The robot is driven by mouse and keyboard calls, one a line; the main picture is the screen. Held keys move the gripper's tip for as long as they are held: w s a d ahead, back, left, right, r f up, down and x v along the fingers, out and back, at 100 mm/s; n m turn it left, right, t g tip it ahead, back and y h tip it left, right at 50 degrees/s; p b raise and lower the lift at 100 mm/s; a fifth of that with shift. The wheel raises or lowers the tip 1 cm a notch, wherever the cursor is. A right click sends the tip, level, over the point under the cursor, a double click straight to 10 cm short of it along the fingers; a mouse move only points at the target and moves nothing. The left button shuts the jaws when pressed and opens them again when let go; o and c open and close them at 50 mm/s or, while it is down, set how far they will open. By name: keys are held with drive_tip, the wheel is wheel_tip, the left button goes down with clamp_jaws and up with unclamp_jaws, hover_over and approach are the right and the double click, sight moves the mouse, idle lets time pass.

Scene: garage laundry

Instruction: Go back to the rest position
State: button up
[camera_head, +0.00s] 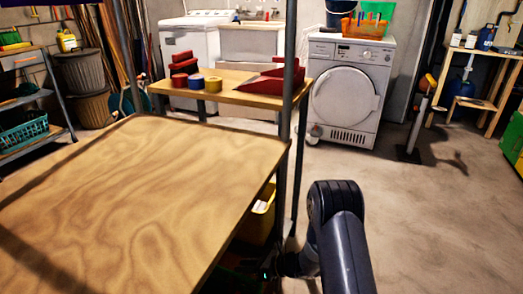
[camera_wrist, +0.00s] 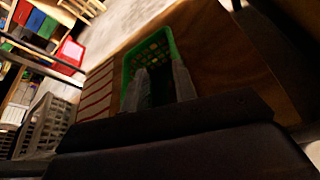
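In the head view my dark arm reaches down at the right of the wooden table (camera_head: 140,195), and my gripper is hidden low behind the table's edge. In the wrist view the two grey fingers of my gripper (camera_wrist: 160,84) stand apart, with a dark gap between them. I see nothing held there. A green basket (camera_wrist: 149,50) with perforated walls lies just beyond the fingertips on a brown wooden surface (camera_wrist: 215,55). The fingers overlap it in the picture; I cannot tell whether they touch it.
A yellow bin (camera_head: 263,215) sits under the table's right edge. A shelf (camera_head: 235,92) with tape rolls and red boxes stands behind, beside a dryer (camera_head: 345,90). The floor (camera_head: 440,220) on the right is mostly open. A grey crate (camera_wrist: 42,125) shows in the wrist view.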

drive_tip(key=shift+r, duration=0.6)
